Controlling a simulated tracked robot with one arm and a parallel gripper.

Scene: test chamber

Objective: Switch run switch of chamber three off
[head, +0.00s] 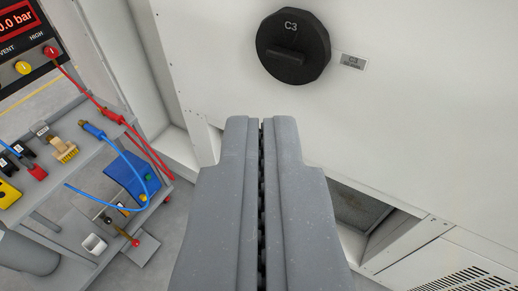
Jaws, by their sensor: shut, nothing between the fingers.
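A round black rotary knob (293,47) marked C3 is on the white panel (420,120), at the top right of centre. Its raised grip bar lies roughly level, tilted slightly. A small label plate (353,61) reading C3 is just right of the knob. My gripper (260,120) is shut and empty, with its fingertips below the knob in the picture and apart from it. I cannot tell the depth gap between them. My fingers hide the lower middle of the view.
On the left, a grey cart (45,205) holds plugs, red and blue cables and a blue box (132,180). A gauge unit (25,30) with a red bar display is at top left. A recessed opening (355,208) and a vent grille (460,285) are at lower right.

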